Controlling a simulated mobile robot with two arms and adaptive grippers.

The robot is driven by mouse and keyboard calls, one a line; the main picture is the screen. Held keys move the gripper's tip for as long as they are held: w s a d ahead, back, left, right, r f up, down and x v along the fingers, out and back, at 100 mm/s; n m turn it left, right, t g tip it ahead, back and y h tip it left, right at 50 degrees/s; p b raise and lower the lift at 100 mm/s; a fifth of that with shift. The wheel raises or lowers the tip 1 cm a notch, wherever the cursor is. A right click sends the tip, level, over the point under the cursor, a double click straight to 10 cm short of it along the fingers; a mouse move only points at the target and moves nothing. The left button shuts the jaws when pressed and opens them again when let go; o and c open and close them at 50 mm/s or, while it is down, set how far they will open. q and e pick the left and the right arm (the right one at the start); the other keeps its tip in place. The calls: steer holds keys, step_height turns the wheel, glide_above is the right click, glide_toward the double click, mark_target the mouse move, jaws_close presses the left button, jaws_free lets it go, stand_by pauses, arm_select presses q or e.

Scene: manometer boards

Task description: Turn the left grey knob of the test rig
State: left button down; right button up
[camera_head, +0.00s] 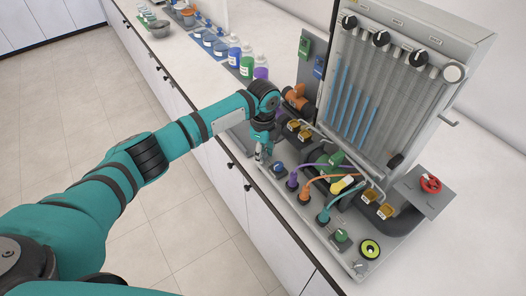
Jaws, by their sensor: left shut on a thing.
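The test rig has a grey base plate (313,218) on the counter and an upright panel (392,85) with blue liquid columns. My left gripper (260,152) points down at the left front corner of the base plate. It is shut on a small grey part there, which appears to be the left grey knob. The fingers cover most of this knob, so its angle cannot be told. Another small grey fitting (360,268) is at the front right corner of the base. My right gripper is not in view.
Next to my gripper is a blue knob (277,168). Purple, orange and teal hoses (322,180) arch over the base. A green knob (341,237), a yellow-ringed dial (370,249) and a red handwheel (430,183) are to the right. Bottles (247,62) stand behind on the counter.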

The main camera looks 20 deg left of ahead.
mark_target(264, 154)
arm_select(q)
steer(key=c, duration=1.3)
jaws_free()
steer(key=shift+d, duration=0.1)
steer(key=shift+r, duration=0.1)
step_height(264, 154, up, 12)
steer(key=shift+f, duration=0.1)
